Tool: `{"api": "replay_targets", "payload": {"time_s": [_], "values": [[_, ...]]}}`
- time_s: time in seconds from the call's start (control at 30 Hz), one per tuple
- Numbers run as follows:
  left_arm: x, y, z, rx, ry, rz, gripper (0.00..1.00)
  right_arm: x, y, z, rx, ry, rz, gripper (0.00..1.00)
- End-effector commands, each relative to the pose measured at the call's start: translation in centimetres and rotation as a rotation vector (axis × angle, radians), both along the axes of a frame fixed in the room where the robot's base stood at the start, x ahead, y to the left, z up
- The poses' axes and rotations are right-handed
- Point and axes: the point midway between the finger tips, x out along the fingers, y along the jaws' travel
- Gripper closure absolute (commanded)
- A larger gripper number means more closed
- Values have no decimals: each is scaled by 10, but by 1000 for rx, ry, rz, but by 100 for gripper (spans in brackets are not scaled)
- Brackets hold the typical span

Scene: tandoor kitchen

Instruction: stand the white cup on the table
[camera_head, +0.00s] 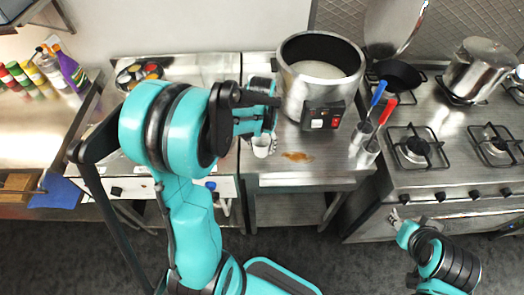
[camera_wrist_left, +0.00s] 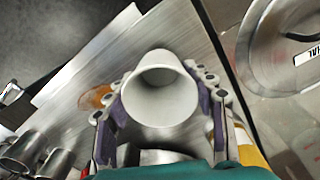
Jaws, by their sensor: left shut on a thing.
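The white cup (camera_head: 261,147) is at the steel table (camera_head: 310,176), near its left edge and below the big pot. In the left wrist view the cup (camera_wrist_left: 160,98) sits between the two fingers, with its round opening partly facing the camera. My left gripper (camera_head: 268,138) is shut on the cup; its fingers lie on both sides of it in the wrist view. I cannot tell whether the cup's base touches the table. My right gripper (camera_head: 398,218) is at the lower right, in front of the stove and away from the cup; its fingers are too small to read.
A large steel pot (camera_head: 320,84) with a control box stands behind the cup. A brown stain (camera_head: 297,156) marks the table to the right. Two metal cups (camera_head: 366,150) with blue- and red-handled tools stand at its right edge. A gas stove (camera_head: 455,140) is further right.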

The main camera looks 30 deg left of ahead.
Motion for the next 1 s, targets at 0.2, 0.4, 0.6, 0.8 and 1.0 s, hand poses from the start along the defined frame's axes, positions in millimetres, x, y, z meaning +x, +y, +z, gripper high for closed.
{"api": "replay_targets", "payload": {"time_s": [0.2,0.4,0.6,0.8,1.0], "values": [[0,0,-33,0,0,0,75,0,0,-13,0,0,0,60],[0,0,-37,0,0,0,75,0,0,-12,0,0,0,60],[0,0,-40,0,0,0,75,0,0,-16,0,0,0,60],[1,0,-40,0,0,0,25,0,0,-15,0,0,0,60],[1,0,-39,0,0,0,25,0,0,-15,0,0,0,60]]}}
